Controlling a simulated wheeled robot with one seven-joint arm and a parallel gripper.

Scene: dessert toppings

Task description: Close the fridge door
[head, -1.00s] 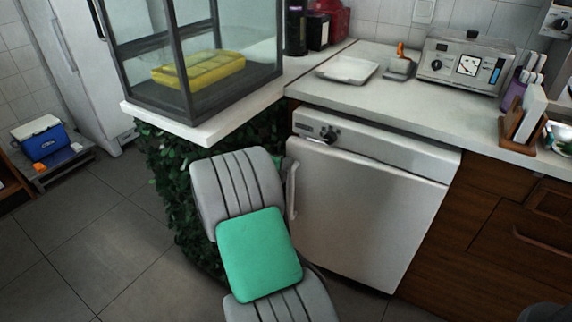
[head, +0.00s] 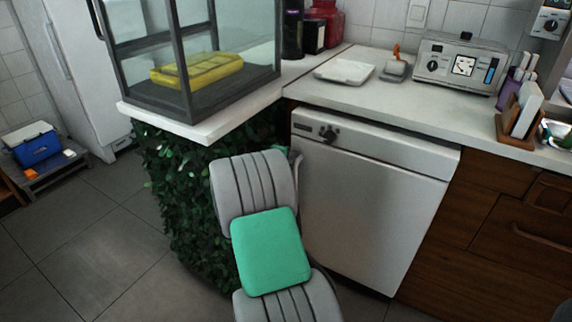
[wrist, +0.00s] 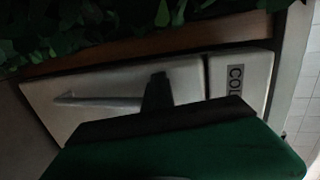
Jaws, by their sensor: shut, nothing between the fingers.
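The fridge is a white under-counter unit whose door (head: 375,215) looks flush, or nearly so, under its control panel (head: 385,148) in the head view. A slight gap cannot be ruled out. In the wrist view, the white door (wrist: 110,95) has a long handle (wrist: 95,101), and the panel beside it carries a partly hidden "COL" label (wrist: 237,78). My gripper (wrist: 158,82) is shut and empty, in front of the door face. Contact cannot be told. In the head view my arm mostly hides the gripper at the door's left edge.
A leafy green counter front (head: 185,190) stands close left of my arm, under a glass display case (head: 190,118). Wooden drawers (head: 480,225) adjoin the fridge on the right. A blue cooler (head: 38,150) sits low at far left. Tiled floor (head: 90,235) is clear on the left.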

